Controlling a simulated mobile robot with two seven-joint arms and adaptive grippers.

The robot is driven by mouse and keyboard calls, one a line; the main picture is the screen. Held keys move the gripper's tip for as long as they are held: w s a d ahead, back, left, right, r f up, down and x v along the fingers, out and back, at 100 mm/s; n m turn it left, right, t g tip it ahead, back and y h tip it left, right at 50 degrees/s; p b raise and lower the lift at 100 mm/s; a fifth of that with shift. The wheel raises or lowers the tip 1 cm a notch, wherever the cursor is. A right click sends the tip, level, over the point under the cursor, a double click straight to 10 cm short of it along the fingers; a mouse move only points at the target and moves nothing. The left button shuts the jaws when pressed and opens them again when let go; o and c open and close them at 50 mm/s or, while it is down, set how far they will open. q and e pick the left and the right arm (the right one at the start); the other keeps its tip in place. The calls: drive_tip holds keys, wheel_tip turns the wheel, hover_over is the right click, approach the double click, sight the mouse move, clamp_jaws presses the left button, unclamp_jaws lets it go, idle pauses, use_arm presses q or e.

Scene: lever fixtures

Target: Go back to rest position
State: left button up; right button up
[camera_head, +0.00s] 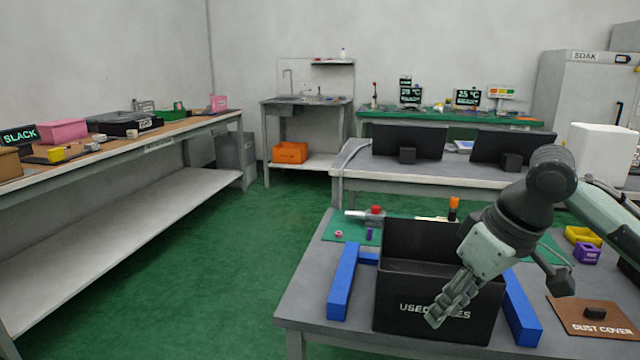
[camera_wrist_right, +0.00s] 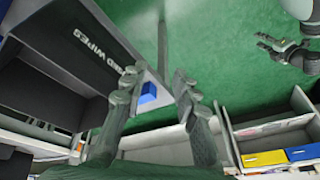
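Whether the fingers touch the box cannot be told. My left gripper does not show in the head view. In the right wrist view it shows small at the upper right (camera_wrist_right: 263,42), with its fingers apart and empty, over the green floor.
The box stands on a grey table between blue bars (camera_head: 342,284). A brown dust-cover mat (camera_head: 575,318), a purple bin (camera_head: 586,254) and a yellow bin (camera_head: 583,236) are to the right. A long bench (camera_head: 125,150) lines the left wall. The green floor between is clear.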

wheel_tip(320, 180, down, 24)
drive_tip(key=a+m+t, duration=0.2)
drive_tip(key=m, duration=0.1)
drive_tip(key=s+d+f+h, duration=0.1)
drive_tip(key=s+d+f, duration=0.2)
drive_tip(key=s+f, duration=0.3)
drive_tip(key=s+d+f+m+g+h, duration=0.1)
drive_tip(key=s+d+f, duration=0.2)
drive_tip(key=s+f, duration=0.3)
drive_tip(key=s+d+f+m+h, duration=0.1)
drive_tip(key=s+d+f+h, duration=0.1)
drive_tip(key=s+d+f, duration=0.2)
wheel_tip(320, 180, down, 3)
drive_tip(key=shift+s+g, duration=0.3)
drive_tip(key=shift+s, duration=0.9)
